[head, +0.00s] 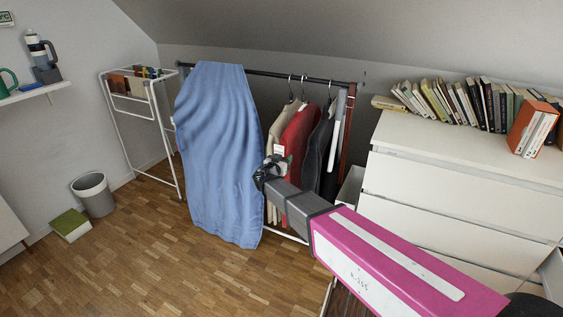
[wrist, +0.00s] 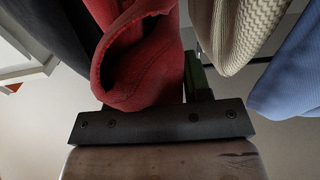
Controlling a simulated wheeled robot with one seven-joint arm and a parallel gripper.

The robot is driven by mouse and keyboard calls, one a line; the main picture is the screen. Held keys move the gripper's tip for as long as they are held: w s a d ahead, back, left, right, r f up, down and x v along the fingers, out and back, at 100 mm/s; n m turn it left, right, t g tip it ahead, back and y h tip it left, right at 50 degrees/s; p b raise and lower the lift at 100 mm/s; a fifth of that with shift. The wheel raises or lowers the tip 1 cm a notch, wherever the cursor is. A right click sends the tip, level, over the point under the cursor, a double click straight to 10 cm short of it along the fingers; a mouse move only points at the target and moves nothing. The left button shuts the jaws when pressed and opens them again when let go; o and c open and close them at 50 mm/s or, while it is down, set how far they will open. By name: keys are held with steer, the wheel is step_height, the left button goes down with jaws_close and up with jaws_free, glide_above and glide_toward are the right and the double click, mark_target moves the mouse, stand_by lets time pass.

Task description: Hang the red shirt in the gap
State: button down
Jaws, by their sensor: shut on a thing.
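The red shirt (head: 299,135) hangs upright below the rail (head: 262,73), between a beige garment (head: 278,130) and a dark garment (head: 318,145). Its hanger hook is up at rail height; I cannot tell whether the hook rests on the rail. My gripper (head: 268,172) is at the front of the garments, shut on the red shirt. In the wrist view the red shirt (wrist: 140,55) bunches up against the gripper's dark body, with the beige garment (wrist: 232,30) to its right and the dark garment (wrist: 50,30) to its left. The grip point itself is mostly hidden.
A blue cloth (head: 218,150) hangs over the rail's left part, down to the floor. A white dresser (head: 440,190) with books on top stands close on the right. A drying rack (head: 140,110) and a bin (head: 94,195) are at left. The floor in front is clear.

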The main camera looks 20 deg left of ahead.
steer(key=w+f, duration=0.2)
steer(key=w, duration=0.5)
steer(key=shift+w+d+f, duration=0.25)
steer(key=shift+w+d, duration=0.05)
steer(key=shift+w, duration=0.1)
stand_by(0.6)
steer(key=shift+c, duration=2.4)
jaws_free()
steer(key=shift+s, duration=0.1)
steer(key=s, duration=1)
steer(key=shift+s+a, duration=0.3)
steer(key=shift+a, duration=0.1)
